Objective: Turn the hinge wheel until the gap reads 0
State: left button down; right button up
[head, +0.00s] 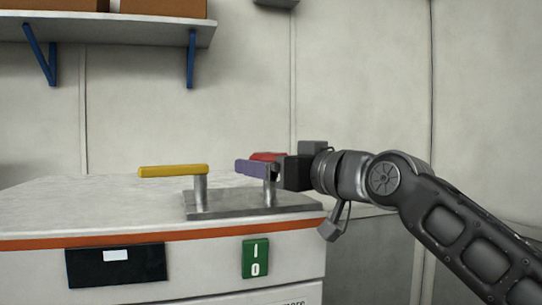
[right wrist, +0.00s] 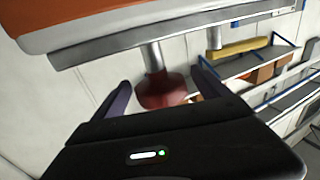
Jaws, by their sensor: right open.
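A red part (head: 267,156) sits on the right-hand metal post of a grey base plate (head: 205,213) on the counter. It may be the wheel, but its full shape is hidden. My right gripper (head: 250,168) reaches it from the right, with a purple finger in front of it. In the right wrist view the red part (right wrist: 165,92) lies between the two open purple fingers (right wrist: 160,90), with a gap visible on its left side. A yellow bar (head: 173,171) stands level on the left post. My left gripper is not in view.
The white counter (head: 90,198) has an orange edge stripe. Its front holds a dark panel (head: 117,268) with a small blank white patch and a green plate (head: 256,258) marked "I" and "0". A shelf (head: 110,31) with boxes hangs above left. The counter's left is clear.

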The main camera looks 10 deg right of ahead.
jog(key=shift+w, duration=0.1)
jog(key=shift+c, duration=0.6)
jog(key=c, duration=1.3)
jog(key=shift+f, duration=0.1)
